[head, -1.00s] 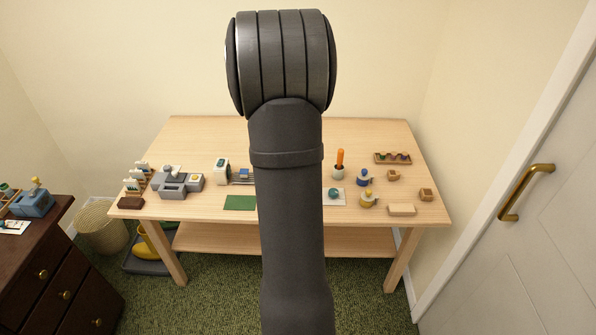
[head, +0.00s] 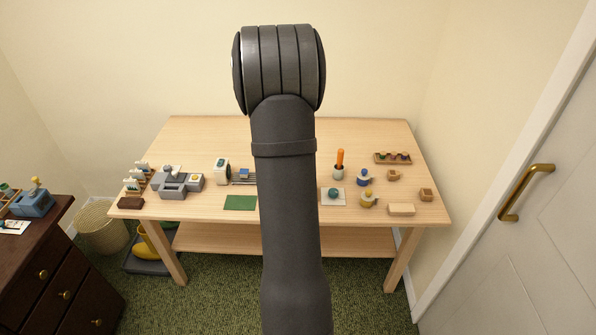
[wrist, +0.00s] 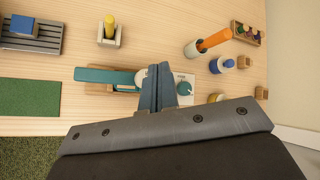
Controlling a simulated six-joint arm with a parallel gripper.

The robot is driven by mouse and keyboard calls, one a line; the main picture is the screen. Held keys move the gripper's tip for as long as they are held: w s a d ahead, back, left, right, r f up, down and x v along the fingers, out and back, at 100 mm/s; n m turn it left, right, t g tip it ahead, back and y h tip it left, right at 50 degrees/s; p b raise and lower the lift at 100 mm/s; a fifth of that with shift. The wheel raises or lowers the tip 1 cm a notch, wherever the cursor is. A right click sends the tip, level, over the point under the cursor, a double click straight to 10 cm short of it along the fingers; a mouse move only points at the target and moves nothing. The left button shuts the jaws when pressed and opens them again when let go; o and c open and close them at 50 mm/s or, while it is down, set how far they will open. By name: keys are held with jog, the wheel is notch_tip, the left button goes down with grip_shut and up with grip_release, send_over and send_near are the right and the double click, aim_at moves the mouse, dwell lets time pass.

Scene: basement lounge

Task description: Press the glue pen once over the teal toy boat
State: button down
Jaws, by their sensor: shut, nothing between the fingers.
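My gripper (wrist: 157,76) is shut and empty in the wrist view, over the table near a small teal rounded piece (wrist: 184,88) on a white card. This piece also shows in the head view (head: 333,193); it may be the toy boat, but its shape is too small to tell. A long teal bar (wrist: 105,75) over a wooden base lies just left of the fingers, which partly hide its right end. An orange pen-like stick (wrist: 215,40) leans in a white cup. A yellow stick (wrist: 110,27) stands in a pale holder. I cannot tell which is the glue pen.
Blue-topped (wrist: 228,65) and yellow-topped (head: 368,198) pots stand near the card. A rack of coloured pieces (head: 393,158) is at the back right. The table's back middle is partly hidden by my arm.

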jog(key=shift+f, duration=1.05)
jog(key=shift+f, duration=0.15)
dwell(1.2)
jog(key=shift+f, duration=0.25)
jog(key=shift+f, duration=0.8)
dwell(0.8)
dwell(0.3)
jog(key=shift+r, duration=1.2)
jog(key=shift+r, duration=0.1)
jog(key=shift+r, duration=2.45)
